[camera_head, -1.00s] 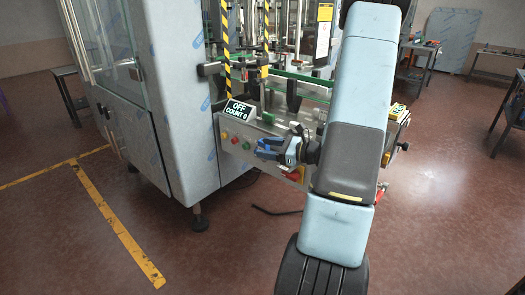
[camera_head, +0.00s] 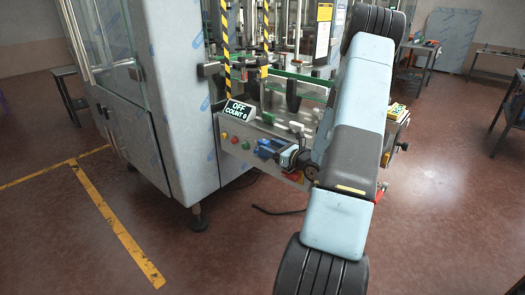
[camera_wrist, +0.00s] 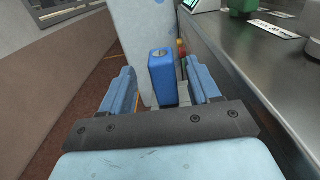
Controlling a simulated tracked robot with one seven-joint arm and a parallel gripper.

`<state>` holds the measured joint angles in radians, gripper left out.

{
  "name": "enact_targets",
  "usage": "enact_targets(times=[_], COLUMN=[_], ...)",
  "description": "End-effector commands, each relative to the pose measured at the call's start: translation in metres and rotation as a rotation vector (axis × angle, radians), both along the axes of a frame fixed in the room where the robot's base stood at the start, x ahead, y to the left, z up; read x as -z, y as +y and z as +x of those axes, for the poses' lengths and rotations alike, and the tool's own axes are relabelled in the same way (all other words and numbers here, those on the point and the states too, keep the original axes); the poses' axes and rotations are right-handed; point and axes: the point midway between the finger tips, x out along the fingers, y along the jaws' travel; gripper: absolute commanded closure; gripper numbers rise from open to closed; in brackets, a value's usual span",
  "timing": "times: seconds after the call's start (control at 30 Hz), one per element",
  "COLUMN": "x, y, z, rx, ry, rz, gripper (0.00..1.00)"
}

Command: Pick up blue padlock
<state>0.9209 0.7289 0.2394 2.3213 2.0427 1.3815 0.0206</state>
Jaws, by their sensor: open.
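The blue padlock (camera_wrist: 162,85) stands out in the wrist view as an upright blue block with a small round mark on its top face. It lies between the two light-blue fingers of my gripper (camera_wrist: 160,68), nearer the right finger. The fingers are open, with a clear gap on the left side of the padlock. In the head view my gripper (camera_head: 266,148) is at the front of the machine, below the control panel. The padlock cannot be told apart from the blue fingers there.
The machine's metal deck (camera_wrist: 260,60) runs along the right in the wrist view. The large grey cabinet (camera_head: 180,100) stands further left. Floor (camera_head: 450,230) is open at right.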

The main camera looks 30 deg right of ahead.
Motion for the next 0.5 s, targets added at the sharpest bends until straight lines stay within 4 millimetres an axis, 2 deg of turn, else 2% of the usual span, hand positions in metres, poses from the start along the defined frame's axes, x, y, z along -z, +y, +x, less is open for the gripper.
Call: enact_targets(times=[0.27,0.5], x=[-0.001,-0.005], y=[0.005,0.014], z=[0.013,0.042], rx=[-0.001,-0.003], ry=[-0.001,-0.002], rz=[0.0,0.001], gripper=[0.38,0.38])
